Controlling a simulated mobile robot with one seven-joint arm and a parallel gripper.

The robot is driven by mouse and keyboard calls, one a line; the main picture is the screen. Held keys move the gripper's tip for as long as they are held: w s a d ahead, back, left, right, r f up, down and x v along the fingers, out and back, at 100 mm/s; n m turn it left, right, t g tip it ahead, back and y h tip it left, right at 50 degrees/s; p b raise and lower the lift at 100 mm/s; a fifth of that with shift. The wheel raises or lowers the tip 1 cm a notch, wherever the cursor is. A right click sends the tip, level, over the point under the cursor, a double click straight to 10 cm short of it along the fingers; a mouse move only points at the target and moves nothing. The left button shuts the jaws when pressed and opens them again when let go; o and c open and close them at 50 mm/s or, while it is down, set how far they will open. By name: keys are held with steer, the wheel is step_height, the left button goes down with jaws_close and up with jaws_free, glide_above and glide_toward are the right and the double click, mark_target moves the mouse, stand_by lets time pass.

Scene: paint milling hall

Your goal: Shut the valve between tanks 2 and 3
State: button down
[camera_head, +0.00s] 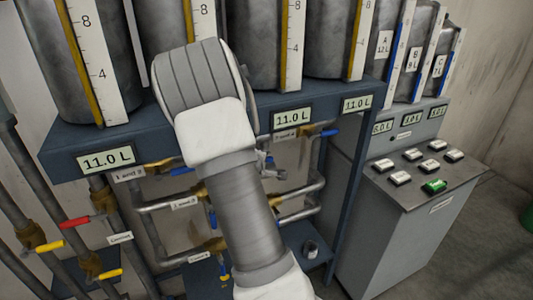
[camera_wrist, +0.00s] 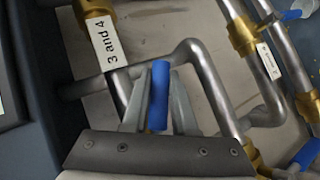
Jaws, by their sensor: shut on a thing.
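My gripper (camera_wrist: 158,82) is shut on a blue valve handle (camera_wrist: 159,97) in the wrist view, with one finger on each side of it. The body and label of this valve are hidden, so I cannot tell from the pictures which tanks it joins. A label reading "3 and 4" (camera_wrist: 104,40) sits on a pipe beside my gripper, against a brass valve (camera_wrist: 95,12). In the head view my arm hides much of the piping, and my gripper (camera_head: 268,164) shows only partly, below a label (camera_head: 287,133). Several steel tanks (camera_head: 272,45) with scales stand above.
Grey pipes (camera_head: 155,206) with brass valves run under the blue shelf (camera_head: 62,140). A red handle (camera_head: 75,222) and yellow handles (camera_head: 49,246) are at the left. Displays (camera_head: 105,160) read 11.0 L. A button console (camera_head: 400,215) stands at the right, one button (camera_head: 434,186) green.

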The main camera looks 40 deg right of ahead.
steer(key=w+a+f+m+t+y+b, duration=0.1)
steer(key=a+f+m+y+b, duration=0.3)
steer(key=b, duration=2)
steer(key=a+m+y, duration=0.1)
steer(key=a+y, duration=0.2)
steer(key=y, duration=0.2)
steer(key=shift+w+a+f+y+b, duration=0.2)
steer(key=shift+w+f+y+b, duration=0.15)
steer(key=shift+y, duration=0.05)
steer(key=shift+m, duration=0.3)
steer(key=c, duration=0.7)
jaws_free()
steer(key=shift+a, duration=0.1)
steer(key=p+v, duration=0.1)
steer(key=v, duration=1.6)
steer(key=shift+s+p, duration=0.25)
steer(key=shift+p, duration=0.1)
